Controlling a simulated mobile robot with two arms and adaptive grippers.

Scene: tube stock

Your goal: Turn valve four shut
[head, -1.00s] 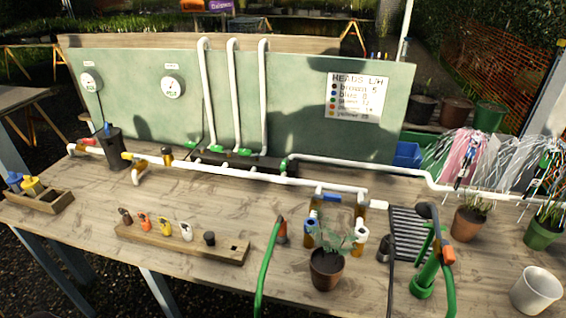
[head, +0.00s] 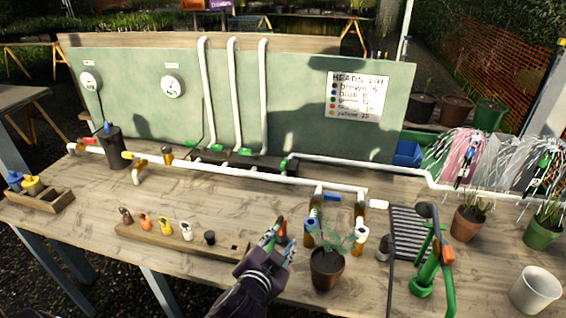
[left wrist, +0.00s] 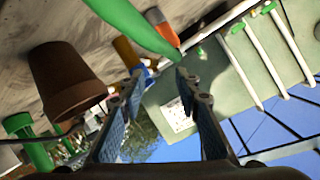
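Several green valve handles sit at the feet of the upright white pipes, among them one at the left (head: 195,149), one in the middle (head: 217,148) and one at the right (head: 245,152). Another green handle (head: 285,165) is where the long pipe starts. A blue handle (head: 330,197) is on the front pipe. I can read no valve numbers. My right gripper is not in view.
A potted plant (head: 327,268) stands just right of my left gripper. A wooden rack (head: 190,250) with coloured heads lies to its left. A green pump-like fitting (head: 423,285) and a white pot (head: 537,290) are at the right. Bare bench lies behind the rack.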

